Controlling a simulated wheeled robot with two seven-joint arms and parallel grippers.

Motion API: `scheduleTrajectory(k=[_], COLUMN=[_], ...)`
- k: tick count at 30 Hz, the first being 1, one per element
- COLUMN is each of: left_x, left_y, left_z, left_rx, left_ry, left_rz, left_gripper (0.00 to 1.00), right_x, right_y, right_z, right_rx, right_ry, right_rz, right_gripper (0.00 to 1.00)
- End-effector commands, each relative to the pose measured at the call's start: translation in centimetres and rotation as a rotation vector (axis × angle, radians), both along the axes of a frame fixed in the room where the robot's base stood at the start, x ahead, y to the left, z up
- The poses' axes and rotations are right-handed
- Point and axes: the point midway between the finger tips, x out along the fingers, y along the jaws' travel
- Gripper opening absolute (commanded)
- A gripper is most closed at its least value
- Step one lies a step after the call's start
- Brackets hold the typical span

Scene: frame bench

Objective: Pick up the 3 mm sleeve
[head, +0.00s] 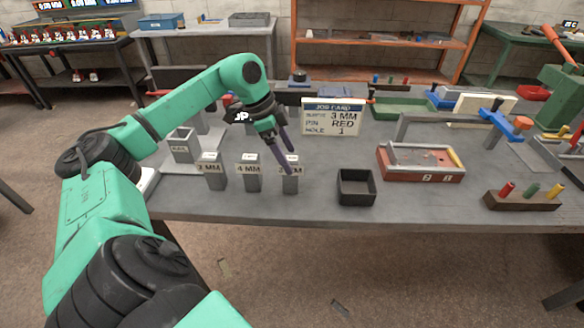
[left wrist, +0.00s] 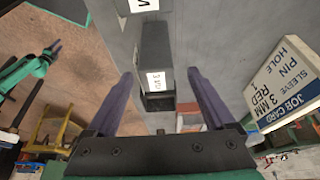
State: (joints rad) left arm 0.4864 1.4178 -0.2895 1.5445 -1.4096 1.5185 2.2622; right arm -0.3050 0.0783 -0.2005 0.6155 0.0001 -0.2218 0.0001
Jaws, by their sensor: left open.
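Three grey upright holders with labels stand in a row at the front left of the bench: the left holder (head: 215,181), the middle holder (head: 252,182) labelled 4 MM, and the right holder (head: 291,185). The right label is partly covered by a finger, and the left label's number is hard to read. My left gripper (head: 287,152) is open, its purple fingers pointing down at the right holder. In the left wrist view a grey holder with a white label (left wrist: 155,55) shows between the two fingers (left wrist: 160,78), apart from both. I cannot make out a separate sleeve. My right gripper is not in view.
The job card (head: 333,117) reads sleeve 3 MM, pin red, hole 1. A dark open box (head: 356,198) stands right of the holders. A red fixture (head: 421,176) and a block with coloured pins (head: 522,207) lie farther right. Bare bench lies between them.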

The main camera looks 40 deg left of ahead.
Motion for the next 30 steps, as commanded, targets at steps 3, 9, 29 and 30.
scheduleTrajectory(k=[3, 9, 29, 30], left_x=[0.4, 0.7, 0.7, 0.7], left_y=[-0.7, -0.9, -0.9, -0.9], left_z=[-1.9, -2.8, -2.4, -2.1], left_rx=[-0.003, -0.001, -0.001, -0.002], left_ry=[0.002, -0.001, -0.003, -0.005], left_rz=[-0.002, -0.001, -0.001, -0.001], left_gripper=[0.88, 0.88, 0.0, 0.0], right_x=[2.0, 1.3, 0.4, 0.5], right_y=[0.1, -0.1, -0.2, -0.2], right_z=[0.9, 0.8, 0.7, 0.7], right_rx=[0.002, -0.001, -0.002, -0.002], right_ry=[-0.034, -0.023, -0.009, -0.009], right_rz=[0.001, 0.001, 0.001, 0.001], right_gripper=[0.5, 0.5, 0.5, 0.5])
